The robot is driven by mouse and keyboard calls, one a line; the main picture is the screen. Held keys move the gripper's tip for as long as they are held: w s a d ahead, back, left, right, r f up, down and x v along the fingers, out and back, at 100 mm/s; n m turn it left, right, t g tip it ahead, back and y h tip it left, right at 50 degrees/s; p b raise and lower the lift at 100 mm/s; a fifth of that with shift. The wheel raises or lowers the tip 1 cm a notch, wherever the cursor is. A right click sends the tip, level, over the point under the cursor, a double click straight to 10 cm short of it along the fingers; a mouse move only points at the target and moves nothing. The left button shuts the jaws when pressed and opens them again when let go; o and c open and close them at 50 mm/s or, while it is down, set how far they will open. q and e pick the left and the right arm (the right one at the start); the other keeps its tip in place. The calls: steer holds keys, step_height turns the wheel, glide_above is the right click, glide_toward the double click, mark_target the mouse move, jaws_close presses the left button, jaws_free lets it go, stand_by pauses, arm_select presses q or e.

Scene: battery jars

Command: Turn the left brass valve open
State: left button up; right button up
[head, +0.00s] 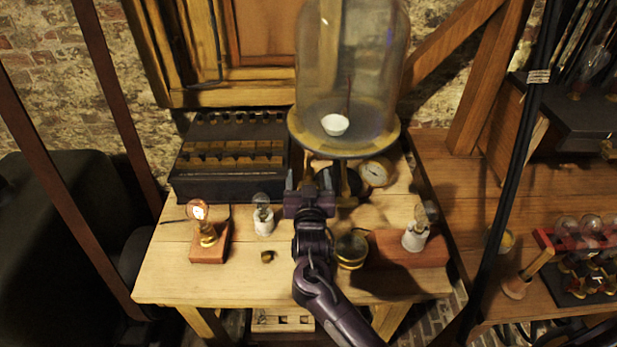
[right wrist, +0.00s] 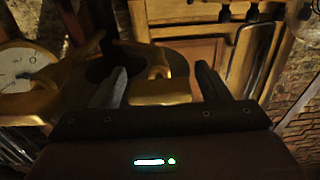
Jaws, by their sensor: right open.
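My right gripper (head: 308,192) is in front of the pump under the glass bell jar (head: 350,75). It also shows in the right wrist view (right wrist: 160,85), with its two fingers apart. A brass fitting (right wrist: 158,66), apparently the left valve, lies between and beyond the fingertips in that view. I cannot tell whether the fingers touch it. In the head view the valve is mostly hidden by the gripper and the jar's plate. A white-faced gauge (head: 376,173) is to the right of the gripper and shows in the wrist view (right wrist: 20,68). My left gripper is out of view.
A dark battery box (head: 228,185) stands left of the gripper. A lit bulb on a wooden block (head: 208,250), a small white-based lamp (head: 263,222), a brass-rimmed jar (head: 351,250) and another lamp block (head: 420,250) are around my arm. The table's front left (head: 180,285) is clear.

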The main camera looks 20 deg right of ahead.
steer(key=c, duration=1)
